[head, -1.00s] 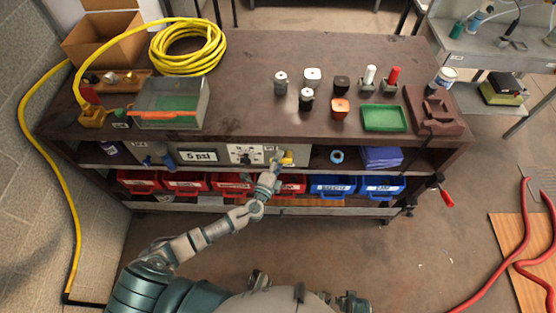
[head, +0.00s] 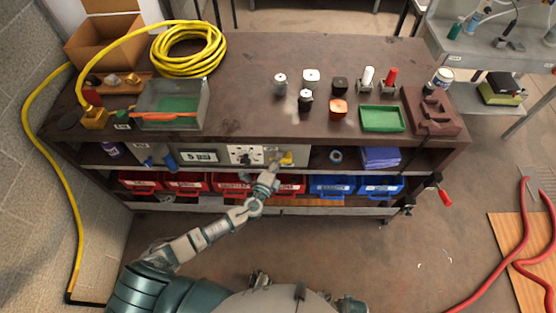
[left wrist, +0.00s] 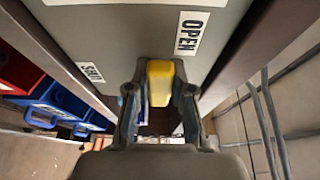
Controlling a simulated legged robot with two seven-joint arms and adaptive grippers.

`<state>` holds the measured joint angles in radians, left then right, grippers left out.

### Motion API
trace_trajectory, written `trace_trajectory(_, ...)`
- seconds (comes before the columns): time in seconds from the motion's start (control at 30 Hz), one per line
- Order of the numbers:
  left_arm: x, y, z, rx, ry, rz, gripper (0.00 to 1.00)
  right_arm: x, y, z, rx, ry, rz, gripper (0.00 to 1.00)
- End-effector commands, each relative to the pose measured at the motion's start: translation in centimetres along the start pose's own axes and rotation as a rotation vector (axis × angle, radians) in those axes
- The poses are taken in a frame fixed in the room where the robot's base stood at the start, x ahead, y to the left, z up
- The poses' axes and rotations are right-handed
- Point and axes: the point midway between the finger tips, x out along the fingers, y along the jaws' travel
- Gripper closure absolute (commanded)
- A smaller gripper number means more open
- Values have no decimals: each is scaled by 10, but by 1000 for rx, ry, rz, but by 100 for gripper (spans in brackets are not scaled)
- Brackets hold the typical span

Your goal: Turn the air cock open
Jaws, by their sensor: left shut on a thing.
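The air cock's yellow handle (left wrist: 160,82) is between the fingers of my left gripper (left wrist: 158,105) in the left wrist view. The gripper is shut on it. In that view an OPEN label (left wrist: 190,33) is up and to the right, and a SHUT label (left wrist: 92,73) is to the left. In the head view the yellow handle (head: 287,160) shows at the right part of the grey panel (head: 215,157) under the bench top, with my left gripper (head: 277,161) at it. The valve body is hidden. My right gripper is not visible.
Red bins (head: 187,182) and blue bins (head: 332,186) sit on the shelf below the panel. Red hose lies on the floor at right.

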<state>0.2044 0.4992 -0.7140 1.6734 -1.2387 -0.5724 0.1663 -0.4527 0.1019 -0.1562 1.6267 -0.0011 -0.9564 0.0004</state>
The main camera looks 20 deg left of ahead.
Motion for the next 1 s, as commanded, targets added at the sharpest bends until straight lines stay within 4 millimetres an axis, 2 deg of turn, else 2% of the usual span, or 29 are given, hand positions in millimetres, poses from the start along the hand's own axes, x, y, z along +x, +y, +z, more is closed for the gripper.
trace_trajectory(0.13,-1,3,0,3,1,4,100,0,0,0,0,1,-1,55)
trace_trajectory(0.17,-1,3,0,4,1,4,76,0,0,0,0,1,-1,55)
trace_trajectory(0.2,-1,3,0,4,1,4,66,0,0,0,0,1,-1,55)
trace_trajectory(0.27,-1,3,-1,3,2,3,52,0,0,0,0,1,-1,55)
trace_trajectory(0.57,-2,1,-1,2,3,0,52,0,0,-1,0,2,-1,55)
trace_trajectory(0.67,-9,2,-2,1,4,1,52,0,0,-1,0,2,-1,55)
trace_trajectory(0.77,-26,2,-2,1,5,3,52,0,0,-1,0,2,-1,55)
trace_trajectory(1.0,-80,4,0,1,4,5,52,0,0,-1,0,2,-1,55)
